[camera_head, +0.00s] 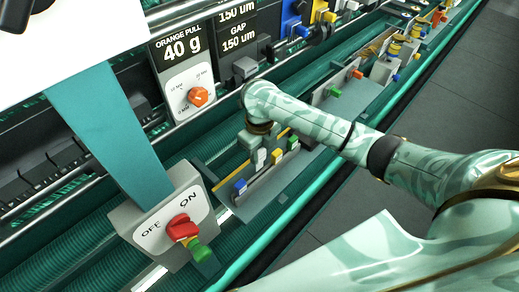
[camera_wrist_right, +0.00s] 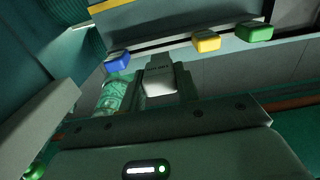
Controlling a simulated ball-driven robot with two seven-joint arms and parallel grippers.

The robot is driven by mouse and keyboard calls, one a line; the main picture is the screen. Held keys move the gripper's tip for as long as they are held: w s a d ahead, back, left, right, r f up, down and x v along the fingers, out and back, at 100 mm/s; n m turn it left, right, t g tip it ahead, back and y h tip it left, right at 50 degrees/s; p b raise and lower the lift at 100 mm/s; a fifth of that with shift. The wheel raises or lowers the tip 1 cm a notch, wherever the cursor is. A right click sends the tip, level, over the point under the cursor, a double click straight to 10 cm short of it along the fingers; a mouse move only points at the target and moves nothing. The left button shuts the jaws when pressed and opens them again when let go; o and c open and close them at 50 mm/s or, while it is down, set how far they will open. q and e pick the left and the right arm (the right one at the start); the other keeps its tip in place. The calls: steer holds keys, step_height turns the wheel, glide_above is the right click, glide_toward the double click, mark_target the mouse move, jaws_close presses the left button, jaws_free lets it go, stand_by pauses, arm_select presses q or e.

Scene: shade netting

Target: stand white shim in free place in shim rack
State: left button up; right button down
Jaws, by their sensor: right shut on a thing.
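My right gripper (camera_head: 257,150) reaches down over the shim rack (camera_head: 265,192) in the head view. It is shut on the white shim (camera_wrist_right: 160,79), which shows a small dark label in the right wrist view. The shim is between the blue shim (camera_wrist_right: 117,62) and the yellow shim (camera_wrist_right: 206,42), with the green shim (camera_wrist_right: 253,32) beyond the yellow one. These coloured shims stand in the rack. I cannot tell whether the white shim's lower end is seated in the rack. My left gripper is not in view.
A switch box (camera_head: 168,225) marked OFF and ON, with a red knob, stands left of the rack. An orange-pull dial panel (camera_head: 188,88) rises behind. Another grey fixture (camera_head: 345,92) lies farther along the bench. The dark floor (camera_head: 450,105) at right is clear.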

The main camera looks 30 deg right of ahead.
mark_target(259, 169)
steer(key=shift+f+b, duration=0.75)
steer(key=shift+f, duration=0.8)
steer(key=shift+r+p, duration=0.1)
steer(key=shift+p, duration=0.35)
steer(key=shift+f, duration=0.95)
steer(key=shift+f, duration=0.15)
stand_by(0.3)
steer(key=shift+f+b, duration=0.45)
steer(key=shift+f, duration=0.3)
steer(key=shift+f, duration=0.35)
steer(key=shift+f+b, duration=0.4)
steer(key=shift+f, duration=0.1)
